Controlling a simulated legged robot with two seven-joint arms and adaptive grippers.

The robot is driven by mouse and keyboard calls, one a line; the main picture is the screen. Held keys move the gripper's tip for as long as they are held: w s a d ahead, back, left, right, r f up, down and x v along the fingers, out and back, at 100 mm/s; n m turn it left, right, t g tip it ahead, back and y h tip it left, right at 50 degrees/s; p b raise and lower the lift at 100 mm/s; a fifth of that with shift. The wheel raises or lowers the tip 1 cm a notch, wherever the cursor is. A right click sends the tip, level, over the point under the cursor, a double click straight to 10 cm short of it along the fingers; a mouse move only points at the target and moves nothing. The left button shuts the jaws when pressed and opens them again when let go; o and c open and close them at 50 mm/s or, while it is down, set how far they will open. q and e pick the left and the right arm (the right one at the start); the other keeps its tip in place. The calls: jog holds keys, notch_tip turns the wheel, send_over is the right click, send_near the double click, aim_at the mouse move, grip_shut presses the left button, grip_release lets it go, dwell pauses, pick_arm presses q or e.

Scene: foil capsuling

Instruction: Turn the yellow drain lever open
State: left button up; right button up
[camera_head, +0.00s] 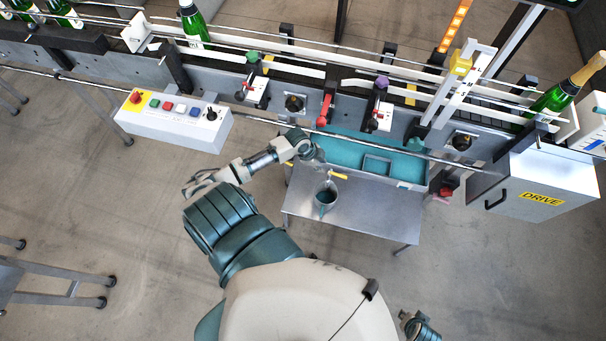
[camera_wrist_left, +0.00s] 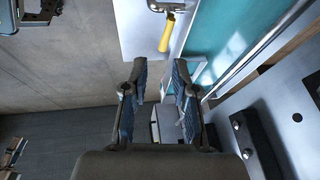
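In the left wrist view the yellow lever (camera_wrist_left: 167,32) hangs from the pipe, beyond the fingertips. My left gripper (camera_head: 316,155) is just up and left of the lever in the head view. In the wrist view my left gripper (camera_wrist_left: 159,76) has its two fingers apart, with nothing between them; the lever is clear of both. My right gripper (camera_head: 418,326) shows only partly at the bottom edge.
A white button box (camera_head: 180,118) is left of the arm. A grey DRIVE box (camera_head: 535,185) is at right. A long rail (camera_head: 265,124) runs along the conveyor front. Green bottles (camera_head: 193,22) stand on the conveyor.

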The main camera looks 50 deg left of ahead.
pick_arm(q)
jog(key=s+d+f+n+b, duration=0.2)
jog(key=s+f, duration=0.4)
jog(key=f, duration=0.4)
jog(key=s+d+f+n+g+y+b, duration=0.1)
jog(key=s+d+f+n+b, duration=0.2)
jog(key=f, duration=0.7)
jog(key=s+d+f+n+y+b, duration=0.1)
jog(key=s+d+f+n+b, duration=0.2)
jog(key=s+d+f, duration=0.3)
jog(key=shift+s+d+f+g, duration=0.2)
jog(key=shift+s+f+g, duration=0.2)
jog(key=shift+s+f, duration=1.75)
jog(key=shift+s+r, duration=0.15)
jog(key=shift+r, duration=0.05)
